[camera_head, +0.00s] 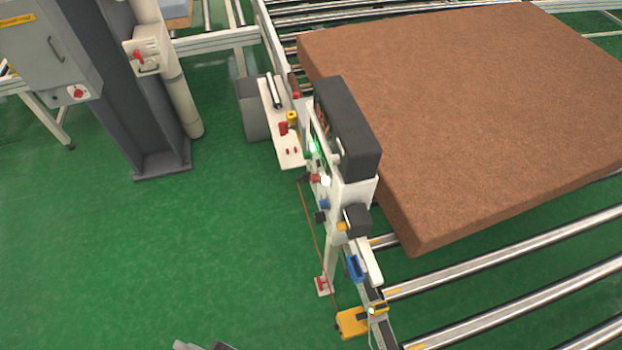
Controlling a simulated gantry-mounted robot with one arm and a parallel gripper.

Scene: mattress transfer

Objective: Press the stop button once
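A white control box (345,192) with a black top stands at the edge of the roller conveyor, its button face turned to the left and seen at a steep angle. On that face are a lit green button (313,147), a small red button (315,178), a lit white button (326,181) and a blue one (324,203). The red one looks like the stop button, but no label is readable. At the bottom edge a small grey and black piece, seemingly my gripper (205,346), shows, mostly cut off. It is well apart from the box; its fingers cannot be made out.
A large brown mattress (480,110) lies on the rollers behind the box. A white plate with red and yellow fittings (287,150) sits beside the box. A yellow foot pedal (352,323) is below. A grey column (130,90) stands left. The green floor between is clear.

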